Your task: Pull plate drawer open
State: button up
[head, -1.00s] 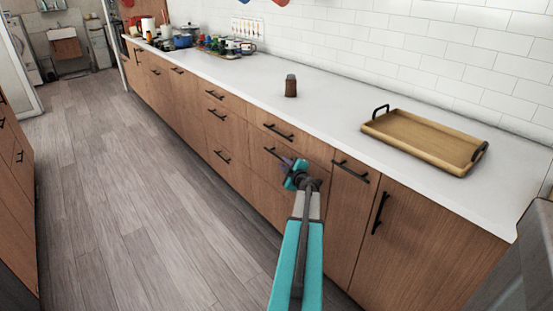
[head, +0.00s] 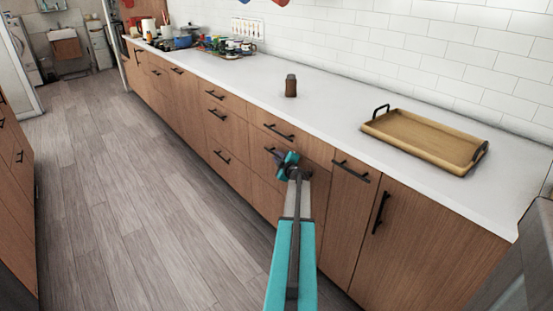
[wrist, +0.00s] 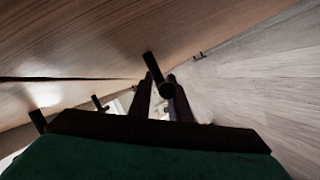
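The plate drawer is not labelled; my gripper (head: 284,160) is at the second drawer (head: 263,163) down, left of a narrow cabinet. This drawer has a black bar handle (head: 268,150), whose right part is hidden by my gripper in the head view. The drawer front looks flush with its neighbours. In the wrist view, a dark bar handle (wrist: 157,73) shows end-on at the two fingers of my gripper (wrist: 162,84). The fingers stand apart, with the bar between or just in front of them; firm contact is not visible.
A wooden tray (head: 425,140) and a small brown shaker (head: 291,86) stand on the white counter (head: 335,103). The top drawer's handle (head: 279,132) sits just above my gripper. The wooden floor (head: 130,180) at the left is clear.

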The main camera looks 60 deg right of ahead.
jog(key=shift+w+d, duration=0.15)
jog(key=shift+w, duration=0.05)
